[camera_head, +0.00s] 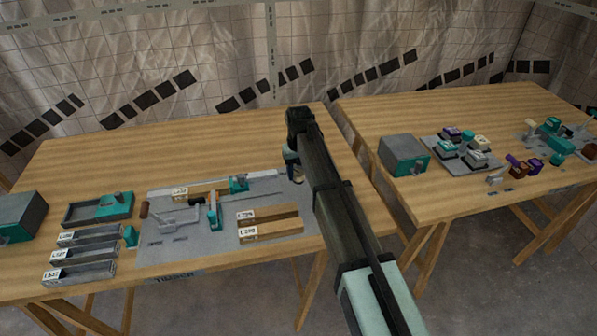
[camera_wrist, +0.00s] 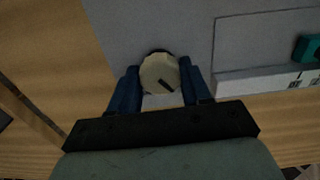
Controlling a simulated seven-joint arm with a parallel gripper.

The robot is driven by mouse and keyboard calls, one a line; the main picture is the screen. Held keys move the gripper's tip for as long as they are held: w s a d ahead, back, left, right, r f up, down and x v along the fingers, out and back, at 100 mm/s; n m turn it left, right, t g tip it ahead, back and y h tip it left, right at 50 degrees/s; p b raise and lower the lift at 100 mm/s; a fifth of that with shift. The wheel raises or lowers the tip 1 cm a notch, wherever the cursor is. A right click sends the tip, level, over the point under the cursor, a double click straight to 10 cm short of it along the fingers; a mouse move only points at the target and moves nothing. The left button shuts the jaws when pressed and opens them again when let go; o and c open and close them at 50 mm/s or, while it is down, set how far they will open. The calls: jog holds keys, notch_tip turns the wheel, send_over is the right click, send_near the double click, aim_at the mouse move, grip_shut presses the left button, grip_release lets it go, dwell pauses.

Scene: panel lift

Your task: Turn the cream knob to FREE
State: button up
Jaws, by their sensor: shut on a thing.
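The cream knob (camera_wrist: 158,72) is round, with a dark pointer line that runs toward the lower right in the wrist view. It sits on the grey board (camera_wrist: 180,25). My gripper (camera_wrist: 160,80) is shut on the knob, with one blue finger on each side of it. In the head view my gripper (camera_head: 292,170) is at the right end of the grey board on the left table, and my arm largely hides the knob there. No FREE marking can be read in either view.
The grey board holds a teal-ended fixture (camera_head: 238,184) and two labelled wooden strips (camera_head: 270,229). Trays (camera_head: 80,273) and a teal-fronted box (camera_head: 18,217) lie to the left. A second table (camera_head: 440,110) with small parts stands to the right, across a gap.

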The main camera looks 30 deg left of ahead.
aim_at(299, 173)
jog(key=shift+n, duration=0.9)
jog(key=o, duration=1.1)
jog(key=shift+c, duration=0.2)
jog(key=shift+r, duration=0.15)
notch_tip(299, 173, up, 14)
jog(key=shift+f, duration=0.2)
